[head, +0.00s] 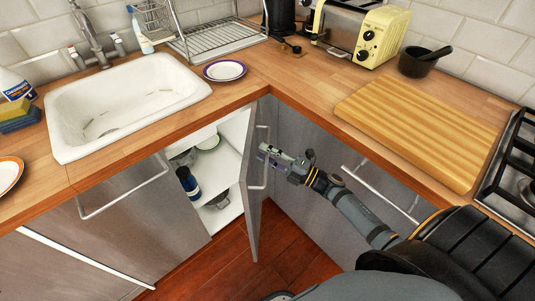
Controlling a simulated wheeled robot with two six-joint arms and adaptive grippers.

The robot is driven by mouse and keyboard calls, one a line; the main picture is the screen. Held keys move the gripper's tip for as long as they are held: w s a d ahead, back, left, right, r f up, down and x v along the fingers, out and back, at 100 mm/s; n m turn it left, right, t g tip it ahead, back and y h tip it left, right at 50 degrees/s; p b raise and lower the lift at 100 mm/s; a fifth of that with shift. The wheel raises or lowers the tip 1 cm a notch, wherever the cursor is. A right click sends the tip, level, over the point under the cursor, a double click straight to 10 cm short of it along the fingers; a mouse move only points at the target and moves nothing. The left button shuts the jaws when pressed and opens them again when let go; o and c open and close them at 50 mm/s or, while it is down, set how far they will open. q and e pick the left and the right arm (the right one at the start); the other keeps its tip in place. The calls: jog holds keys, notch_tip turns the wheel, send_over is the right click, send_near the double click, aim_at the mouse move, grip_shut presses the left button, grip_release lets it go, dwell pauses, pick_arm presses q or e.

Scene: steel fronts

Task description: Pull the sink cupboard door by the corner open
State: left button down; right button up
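The sink cupboard door (252,205) by the corner has a steel front and stands open, swung out from the cabinet. Its bar handle (266,178) runs upright on the outer face. My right gripper (268,153) reaches in from the right, with its fingers at the upper part of this handle. The fingers overlap the handle in the picture; I cannot tell whether they are closed on it. The open cupboard (232,158) shows white shelves with a dark blue bottle (188,183) and dishes (207,141). My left gripper is out of view.
A white sink (125,107) is set in the wooden worktop above. Another steel door with a handle (125,190) is left of the opening. On the right, a steel front with a handle (380,194) lies behind my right arm. The wooden floor (285,250) below is clear.

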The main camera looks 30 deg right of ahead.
jog(key=v, duration=0.7)
jog(key=shift+s, duration=0.25)
jog(key=shift+d, duration=0.1)
jog(key=shift+c, duration=0.2)
